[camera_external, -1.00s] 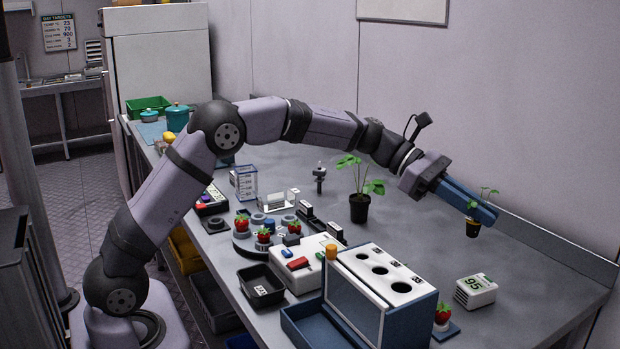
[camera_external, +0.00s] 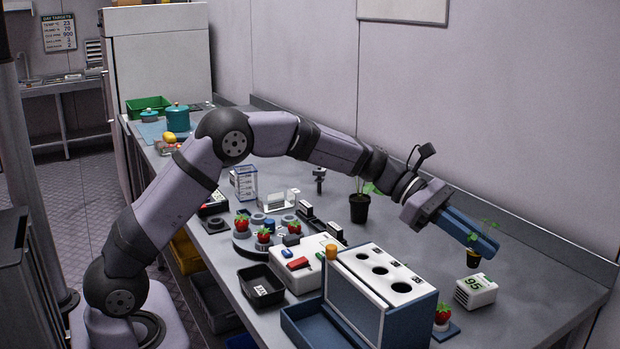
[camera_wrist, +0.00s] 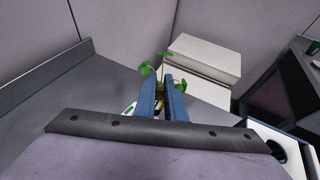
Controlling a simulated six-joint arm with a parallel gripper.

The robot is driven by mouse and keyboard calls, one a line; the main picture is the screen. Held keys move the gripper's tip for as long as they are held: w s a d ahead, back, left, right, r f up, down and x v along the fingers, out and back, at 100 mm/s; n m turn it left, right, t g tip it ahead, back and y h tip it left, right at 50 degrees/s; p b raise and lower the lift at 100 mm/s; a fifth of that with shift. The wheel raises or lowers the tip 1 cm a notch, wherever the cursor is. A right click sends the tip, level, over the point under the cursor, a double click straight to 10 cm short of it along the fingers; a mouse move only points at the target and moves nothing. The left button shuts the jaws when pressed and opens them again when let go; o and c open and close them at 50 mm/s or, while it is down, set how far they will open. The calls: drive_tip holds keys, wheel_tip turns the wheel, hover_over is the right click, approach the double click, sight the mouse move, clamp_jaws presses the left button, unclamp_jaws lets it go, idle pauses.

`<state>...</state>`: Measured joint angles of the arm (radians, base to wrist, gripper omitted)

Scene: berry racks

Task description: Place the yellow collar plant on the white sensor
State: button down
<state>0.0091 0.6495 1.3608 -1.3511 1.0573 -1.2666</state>
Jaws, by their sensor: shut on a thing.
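My gripper (camera_external: 484,244) is shut on the yellow collar plant, a small dark pot (camera_external: 473,261) with a yellowish rim and thin green leaves. In the wrist view, the leaves (camera_wrist: 146,69) rise between and beyond the two blue fingers (camera_wrist: 161,98). The pot looks upright, and most of it is hidden in the wrist view. The white sensor (camera_external: 476,292), a box with a green "95" on its face, stands on the bench. The pot appears just above and behind it in the outside view, apart from it. A bit of the sensor (camera_wrist: 129,109) shows left of the fingers.
A blue-and-white block with holes (camera_external: 385,300) and a strawberry on a blue base (camera_external: 443,320) stand left of the sensor. The bench right of the sensor is clear up to its raised edge.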

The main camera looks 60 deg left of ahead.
sight(477, 264)
drive_tip(key=shift+f, duration=2.35)
drive_tip(key=shift+f, duration=0.1)
drive_tip(key=shift+f, duration=0.15)
drive_tip(key=c, duration=1.8)
unclamp_jaws()
drive_tip(key=shift+r, duration=0.3)
drive_tip(key=b+v, duration=0.1)
drive_tip(key=v, duration=1.1)
